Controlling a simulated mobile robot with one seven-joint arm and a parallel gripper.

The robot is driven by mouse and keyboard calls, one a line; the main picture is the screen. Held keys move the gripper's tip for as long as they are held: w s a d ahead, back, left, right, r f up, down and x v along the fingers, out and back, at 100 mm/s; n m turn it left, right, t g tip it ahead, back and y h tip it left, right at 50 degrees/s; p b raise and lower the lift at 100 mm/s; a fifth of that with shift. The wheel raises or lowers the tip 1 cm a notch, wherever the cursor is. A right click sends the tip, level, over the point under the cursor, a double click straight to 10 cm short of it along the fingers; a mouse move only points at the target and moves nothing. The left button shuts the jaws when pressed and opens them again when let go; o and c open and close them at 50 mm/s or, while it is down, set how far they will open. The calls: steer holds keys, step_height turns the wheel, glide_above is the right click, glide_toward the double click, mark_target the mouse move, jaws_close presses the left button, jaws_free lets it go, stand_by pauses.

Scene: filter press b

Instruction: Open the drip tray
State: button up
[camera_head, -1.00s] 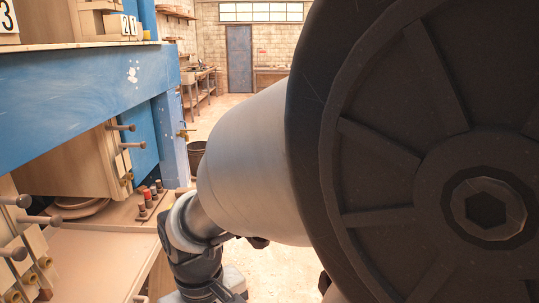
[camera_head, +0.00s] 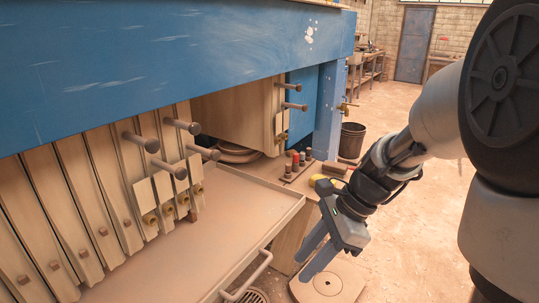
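The drip tray (camera_head: 225,225) is a flat, beige, shallow tray with a raised rim, below the row of filter plates. A bar handle (camera_head: 248,277) is on its front side at the bottom of the view. My gripper (camera_head: 300,268) is to the right of the handle, with its two blue-grey fingers apart and pointing down and left. Nothing shows between the fingers. The gripper and handle look apart. The tray's near left part runs out of the frame.
Pale filter plates (camera_head: 95,205) with protruding pegs stand behind the tray under a blue beam (camera_head: 180,65). Several small coloured knobs (camera_head: 298,160) are past the tray's far end. A dark bucket (camera_head: 351,140) stands on the floor. Floor at right is open.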

steer(key=w+d+f+m+y, duration=0.2)
steer(key=w+f+m+y, duration=0.25)
steer(key=f+m, duration=0.55)
steer(key=m+t+y, duration=0.4)
steer(key=m+y, duration=0.1)
steer(key=m, duration=0.7)
glide_toward(256, 277)
steer(key=b+x, duration=0.3)
steer(key=x, duration=0.7)
steer(key=shift+w+a+f, duration=0.15)
steer(key=shift+a+f, duration=0.05)
steer(key=shift+a, duration=0.05)
jaws_close()
